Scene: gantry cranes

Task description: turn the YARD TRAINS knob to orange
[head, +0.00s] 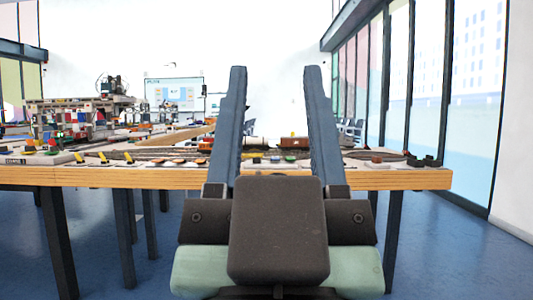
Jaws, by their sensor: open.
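My gripper (275,70) is in the middle of the head view, its two long blue-grey fingers pointing up and well apart. It is open, with nothing between the fingers. Past it, in the distance, the table (120,176) carries a row of small controls along its near edge. My fingers hide parts of the row.
Yellow levers (102,156) line the edge at left. A model crane (85,108) stands at back left, and a red-brown model train (295,142) behind the controls. Dark table legs (60,240) stand on the blue floor. Windows (430,100) run along the right.

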